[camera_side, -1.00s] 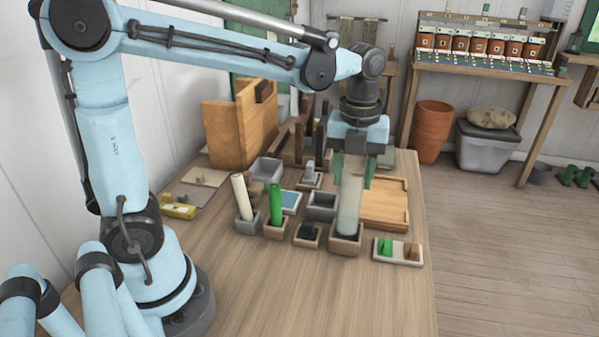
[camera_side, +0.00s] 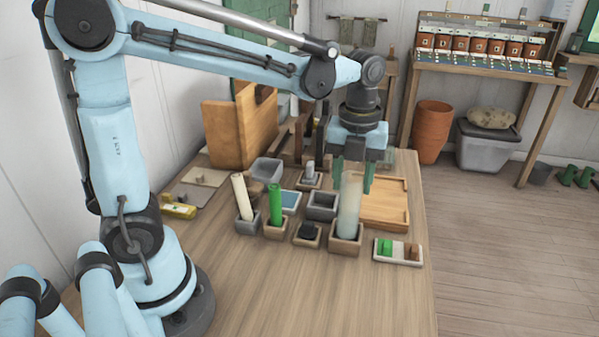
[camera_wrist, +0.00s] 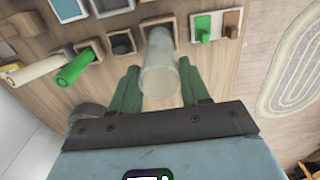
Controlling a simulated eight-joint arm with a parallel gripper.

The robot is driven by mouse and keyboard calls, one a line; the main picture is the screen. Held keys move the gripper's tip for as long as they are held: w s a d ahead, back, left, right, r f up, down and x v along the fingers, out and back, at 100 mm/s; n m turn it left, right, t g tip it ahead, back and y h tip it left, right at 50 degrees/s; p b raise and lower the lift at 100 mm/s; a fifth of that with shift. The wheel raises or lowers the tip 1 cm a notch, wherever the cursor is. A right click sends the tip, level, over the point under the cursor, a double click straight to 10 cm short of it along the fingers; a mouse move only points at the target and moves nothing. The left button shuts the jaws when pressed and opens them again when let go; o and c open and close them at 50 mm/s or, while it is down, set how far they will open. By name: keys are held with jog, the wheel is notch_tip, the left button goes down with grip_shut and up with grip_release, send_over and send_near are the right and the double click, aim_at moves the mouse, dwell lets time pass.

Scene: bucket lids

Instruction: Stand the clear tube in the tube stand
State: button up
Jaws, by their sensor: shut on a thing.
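The clear tube (camera_side: 350,205) is pale and see-through and stands nearly upright. Its lower end is at the square brown holder (camera_side: 346,246) at the front right of the row. It appears to be inside the opening, but how deep it sits is hidden. My gripper (camera_side: 352,180) points down with its green fingers either side of the tube's upper part, shut on it. In the wrist view the tube (camera_wrist: 160,70) lies between the fingers (camera_wrist: 162,88), with the holder (camera_wrist: 179,22) beyond it.
A cream tube (camera_side: 241,195) and a green tube (camera_side: 275,203) lean in holders to the left. An empty grey box (camera_side: 321,206) and a small dark-topped block (camera_side: 308,234) stand close by. A wooden tray (camera_side: 385,205) is behind right, and a small panel (camera_side: 398,251) in front right.

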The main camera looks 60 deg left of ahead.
jog(key=shift+f, duration=1.3)
jog(key=o, duration=1.3)
jog(key=shift+c, duration=0.7)
jog(key=shift+r, duration=0.1)
